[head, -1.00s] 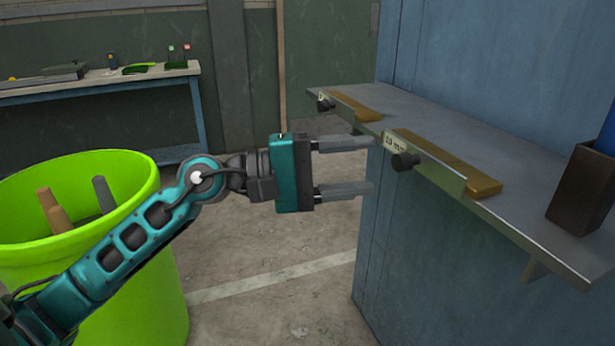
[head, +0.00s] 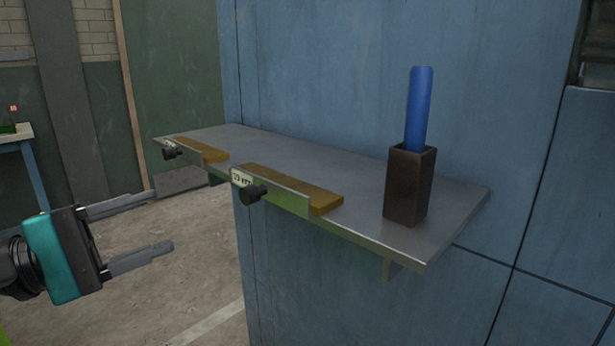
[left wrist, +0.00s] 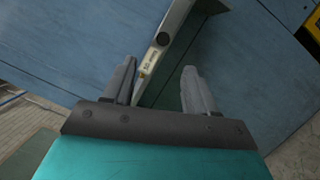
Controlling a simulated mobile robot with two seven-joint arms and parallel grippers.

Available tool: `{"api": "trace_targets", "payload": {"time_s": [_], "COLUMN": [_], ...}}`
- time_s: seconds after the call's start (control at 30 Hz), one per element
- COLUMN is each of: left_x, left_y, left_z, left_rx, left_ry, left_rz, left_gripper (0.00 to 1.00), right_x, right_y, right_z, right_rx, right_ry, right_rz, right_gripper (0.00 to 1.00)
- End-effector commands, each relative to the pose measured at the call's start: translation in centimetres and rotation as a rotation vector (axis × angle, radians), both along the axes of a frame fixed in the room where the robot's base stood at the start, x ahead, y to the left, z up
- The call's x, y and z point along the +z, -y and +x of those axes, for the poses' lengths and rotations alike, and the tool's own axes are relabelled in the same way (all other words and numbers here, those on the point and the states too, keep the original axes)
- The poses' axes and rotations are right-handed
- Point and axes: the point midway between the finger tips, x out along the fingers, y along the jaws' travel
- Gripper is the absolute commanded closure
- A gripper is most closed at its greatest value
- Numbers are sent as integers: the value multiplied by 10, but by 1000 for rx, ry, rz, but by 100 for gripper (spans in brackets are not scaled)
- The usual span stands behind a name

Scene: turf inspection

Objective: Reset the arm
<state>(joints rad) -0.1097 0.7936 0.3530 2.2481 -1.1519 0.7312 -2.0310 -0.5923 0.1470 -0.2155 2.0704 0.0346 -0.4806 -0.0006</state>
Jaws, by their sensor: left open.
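My left gripper (head: 162,222) is at the left of the head view, with a teal body and two grey fingers pointing right. The fingers are apart with nothing between them. They stand clear of the metal shelf (head: 365,205), to the left of its front edge. In the left wrist view the two fingers (left wrist: 158,68) are spread, with the shelf's edge and a label showing beyond them. Most of the left arm is outside the head view. My right gripper is not in view.
The shelf on the blue wall (head: 320,60) carries two yellow-brown blocks (head: 290,187) (head: 200,150) behind lips with black knobs. A dark brown holder (head: 409,185) has a blue cylinder (head: 418,108) upright in it. Open floor (head: 180,290) lies left of the wall.

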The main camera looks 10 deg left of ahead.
Motion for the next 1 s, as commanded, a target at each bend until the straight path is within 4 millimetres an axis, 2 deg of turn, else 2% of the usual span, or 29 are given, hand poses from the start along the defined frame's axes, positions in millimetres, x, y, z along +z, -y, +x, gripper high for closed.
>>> {"api": "trace_targets", "payload": {"time_s": [0.17, 0.27, 0.37, 0.47, 0.6, 0.63, 0.7, 0.77, 0.8, 0.87, 0.9, 1.0], "left_x": [-26, -55, -96, -150, -238, -258, -302, -336, -356, -382, -362, -333], "left_y": [-2, -9, -17, -18, -3, 4, 24, 47, 63, 91, 91, 82], "left_z": [11, 20, 27, 28, 12, 5, -15, -37, -53, -79, -81, -81], "left_rx": [-36, -62, -86, -106, -113, 99, 63, 31, 9, -25, -23, -18], "left_ry": [-429, -734, -1026, -1292, -1583, 1469, 1201, 978, 833, 622, 591, 600], "left_rz": [-624, -1075, -1532, -2006, -2710, 2595, 2325, 2103, 1961, 1757, 1736, 1767], "left_gripper": [43, 43, 43, 43, 43, 43, 43, 43, 43, 43, 43, 43], "right_x": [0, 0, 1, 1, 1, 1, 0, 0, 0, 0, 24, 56], "right_y": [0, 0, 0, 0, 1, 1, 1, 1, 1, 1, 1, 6], "right_z": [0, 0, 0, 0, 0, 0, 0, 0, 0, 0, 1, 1], "right_rx": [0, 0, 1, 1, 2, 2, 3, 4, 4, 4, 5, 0], "right_ry": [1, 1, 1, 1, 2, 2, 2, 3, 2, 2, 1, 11], "right_rz": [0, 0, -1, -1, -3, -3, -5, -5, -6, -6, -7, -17], "right_gripper": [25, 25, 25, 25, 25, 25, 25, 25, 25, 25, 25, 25]}}
